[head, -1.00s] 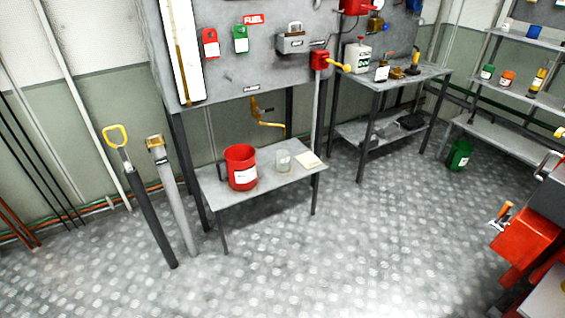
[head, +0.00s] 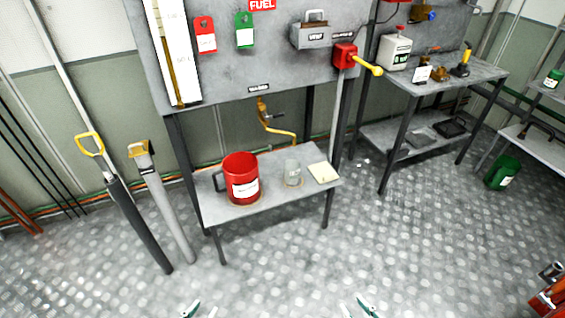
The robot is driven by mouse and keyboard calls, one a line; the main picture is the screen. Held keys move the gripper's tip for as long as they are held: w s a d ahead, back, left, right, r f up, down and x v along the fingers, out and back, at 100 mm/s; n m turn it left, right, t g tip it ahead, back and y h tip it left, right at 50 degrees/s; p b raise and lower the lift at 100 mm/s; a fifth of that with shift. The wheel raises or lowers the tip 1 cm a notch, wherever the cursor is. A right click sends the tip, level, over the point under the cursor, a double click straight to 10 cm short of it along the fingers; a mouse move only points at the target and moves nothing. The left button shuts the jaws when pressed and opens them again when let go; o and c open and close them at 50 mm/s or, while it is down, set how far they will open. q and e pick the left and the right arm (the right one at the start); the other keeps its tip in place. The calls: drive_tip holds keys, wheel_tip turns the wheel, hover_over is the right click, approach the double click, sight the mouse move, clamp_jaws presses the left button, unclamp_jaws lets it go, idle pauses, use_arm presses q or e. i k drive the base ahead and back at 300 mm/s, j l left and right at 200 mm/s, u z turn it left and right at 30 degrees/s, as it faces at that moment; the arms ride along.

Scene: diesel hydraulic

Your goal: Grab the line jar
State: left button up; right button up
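A small clear glass jar (head: 292,173) with a pale label stands upright on the low grey table (head: 270,198); I take it for the line jar. It sits between a red jug (head: 241,179) and a cream note (head: 323,173). My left gripper (head: 200,311) shows only its fingertips at the bottom edge, apart with nothing visible between them. My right gripper (head: 357,310) also shows only its tips at the bottom edge, apart and empty. Both are well short of the table and the jar.
Two long tools with yellow tops, one dark (head: 139,224) and one grey (head: 166,205), stand left of the table. A workbench (head: 437,82) stands to the right. The floor in front is clear.

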sight(291, 167)
drive_tip(key=i+l+u, duration=0.55)
drive_tip(key=i+l, duration=0.25)
drive_tip(key=i+l+u, duration=0.2)
drive_tip(key=l, duration=0.25)
drive_tip(key=l+u, duration=0.2)
drive_tip(key=l, duration=0.25)
drive_tip(key=k+l+u, duration=0.1)
drive_tip(key=l+u, duration=0.2)
drive_tip(key=l, duration=0.65)
drive_tip(key=l+u, duration=0.1)
drive_tip(key=l, duration=0.9)
drive_tip(key=i+l, duration=0.25)
